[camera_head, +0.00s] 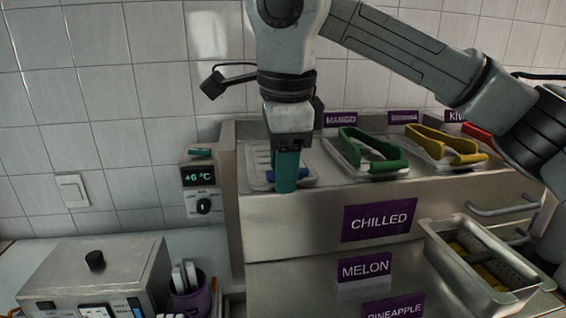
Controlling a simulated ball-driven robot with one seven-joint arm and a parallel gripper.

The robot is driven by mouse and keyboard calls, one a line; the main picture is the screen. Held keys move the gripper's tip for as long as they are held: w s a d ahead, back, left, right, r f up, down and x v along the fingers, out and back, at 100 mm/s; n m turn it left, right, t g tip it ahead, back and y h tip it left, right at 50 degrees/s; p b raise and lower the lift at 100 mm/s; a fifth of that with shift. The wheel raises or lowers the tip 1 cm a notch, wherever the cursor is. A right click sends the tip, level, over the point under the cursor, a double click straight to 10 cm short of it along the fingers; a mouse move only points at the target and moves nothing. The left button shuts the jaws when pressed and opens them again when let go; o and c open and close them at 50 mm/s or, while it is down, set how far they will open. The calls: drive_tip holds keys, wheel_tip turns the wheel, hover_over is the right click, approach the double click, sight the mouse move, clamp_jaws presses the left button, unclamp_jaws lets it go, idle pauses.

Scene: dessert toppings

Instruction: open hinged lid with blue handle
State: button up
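The hinged lid (257,160) with the blue handle is the leftmost clear lid on top of the steel chilled counter. It appears to lie flat. Its blue handle (302,173) shows just right of my gripper's fingers, with a little blue also on their left. My gripper (286,180) points straight down over the lid's front part. Its teal fingers overlap in this view and hide the middle of the handle. I cannot tell whether they are apart, shut, or touching the handle.
To the right are lids with a green handle (374,160) and a yellow handle (447,150), then a red handle (480,136). A perforated steel tray (450,231) juts out at the front right. A steel box (100,262) and purple cup (189,298) stand lower left.

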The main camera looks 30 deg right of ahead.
clamp_jaws()
idle(0.3)
